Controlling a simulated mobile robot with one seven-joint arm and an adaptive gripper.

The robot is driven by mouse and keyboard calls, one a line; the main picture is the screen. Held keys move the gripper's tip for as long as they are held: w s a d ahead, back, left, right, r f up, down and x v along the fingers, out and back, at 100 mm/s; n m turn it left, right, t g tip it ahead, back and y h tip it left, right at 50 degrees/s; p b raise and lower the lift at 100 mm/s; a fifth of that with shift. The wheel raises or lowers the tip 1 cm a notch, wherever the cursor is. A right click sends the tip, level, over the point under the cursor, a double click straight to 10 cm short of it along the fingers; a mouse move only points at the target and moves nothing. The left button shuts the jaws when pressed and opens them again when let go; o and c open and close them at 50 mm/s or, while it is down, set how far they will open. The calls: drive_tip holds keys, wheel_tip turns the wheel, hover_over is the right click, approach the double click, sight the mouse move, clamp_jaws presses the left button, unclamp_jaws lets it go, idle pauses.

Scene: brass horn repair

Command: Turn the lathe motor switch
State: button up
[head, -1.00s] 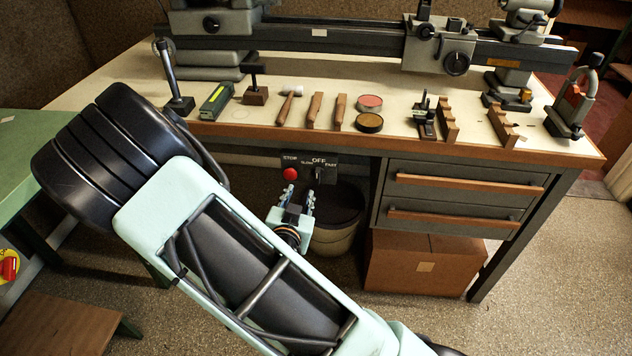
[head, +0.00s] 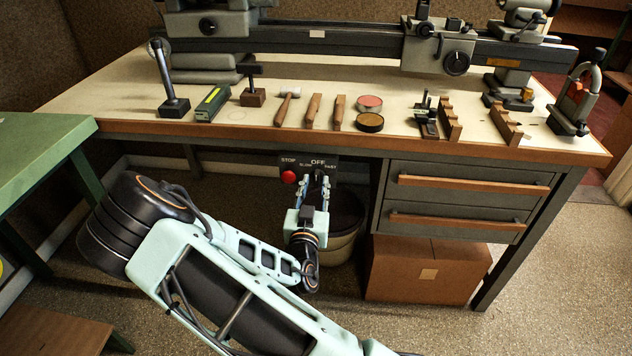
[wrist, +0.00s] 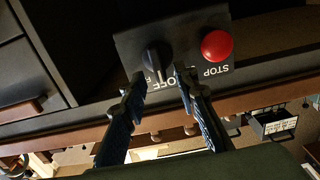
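The lathe motor switch (wrist: 157,56) is a dark knob on a black panel (wrist: 129,44) under the bench's front edge. In the wrist view it appears just beyond my fingertips, roughly between them. A round red STOP button (wrist: 217,46) sits beside it on the panel; in the head view the button (head: 288,177) is left of the OFF label. My gripper (head: 316,186) is in front of the panel, and its two fingers show apart in the wrist view (wrist: 160,82). I cannot tell whether a finger touches the knob. In the head view my fingers partly cover the switch.
The wooden-edged bench top (head: 120,100) overhangs the panel. Drawers with wooden handles (head: 470,183) stand right of it. A bin (head: 346,225) is behind my gripper, and a cardboard box (head: 425,268) is on the floor.

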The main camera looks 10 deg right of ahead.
sight(317, 179)
drive_tip(key=shift+x, duration=1.15)
clamp_jaws()
